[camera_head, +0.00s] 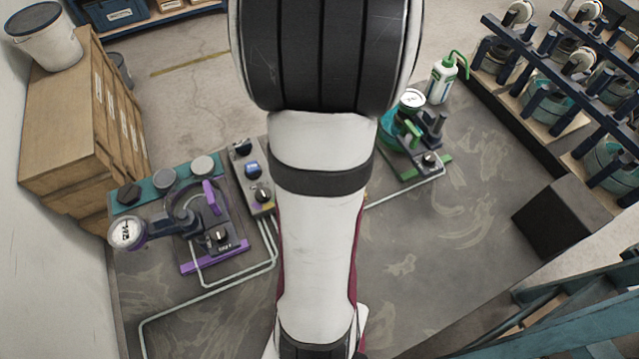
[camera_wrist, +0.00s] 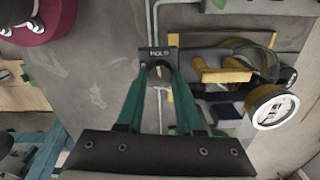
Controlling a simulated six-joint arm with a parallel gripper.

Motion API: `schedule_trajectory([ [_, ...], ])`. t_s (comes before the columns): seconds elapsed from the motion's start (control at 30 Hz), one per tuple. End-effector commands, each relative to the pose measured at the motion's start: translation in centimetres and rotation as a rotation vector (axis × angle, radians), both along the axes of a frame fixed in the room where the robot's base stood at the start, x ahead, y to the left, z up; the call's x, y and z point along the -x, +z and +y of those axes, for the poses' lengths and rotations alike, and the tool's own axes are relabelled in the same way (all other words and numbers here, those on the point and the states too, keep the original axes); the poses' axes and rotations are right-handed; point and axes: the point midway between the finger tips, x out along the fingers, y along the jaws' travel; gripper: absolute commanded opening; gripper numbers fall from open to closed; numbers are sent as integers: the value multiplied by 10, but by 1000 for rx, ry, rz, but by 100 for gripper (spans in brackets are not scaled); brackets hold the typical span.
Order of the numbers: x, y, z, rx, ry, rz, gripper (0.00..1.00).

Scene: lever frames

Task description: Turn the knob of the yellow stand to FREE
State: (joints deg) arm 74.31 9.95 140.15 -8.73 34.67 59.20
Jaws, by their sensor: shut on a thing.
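The yellow stand shows in the wrist view, with a yellow handle (camera_wrist: 225,75), a dark base and a round white-faced gauge (camera_wrist: 273,108) at right. A small dark plate reading HOLD (camera_wrist: 159,53) lies just beyond my fingertips. My gripper (camera_wrist: 158,72), with green fingers, reaches the stand and is shut on the knob at this plate. The fingers mostly hide the knob, so I cannot tell where its pointer stands. In the head view my arm covers the gripper and nearly all of the yellow stand.
In the head view a purple stand (camera_head: 215,243) is at left and a green stand (camera_head: 412,165) at right. A grey box with knobs (camera_head: 252,172) stands between them. Pale pipes (camera_head: 205,300) run along the bench. A white bottle (camera_head: 440,80) stands behind the green stand.

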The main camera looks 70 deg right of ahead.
Motion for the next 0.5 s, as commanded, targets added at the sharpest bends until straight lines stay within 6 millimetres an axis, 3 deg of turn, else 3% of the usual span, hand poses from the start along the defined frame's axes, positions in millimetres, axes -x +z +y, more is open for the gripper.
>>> schedule_trajectory([
  [0.27,0,0,-1,1,110,1,0],
  [0.5,-1,0,-1,2,316,2,0],
])
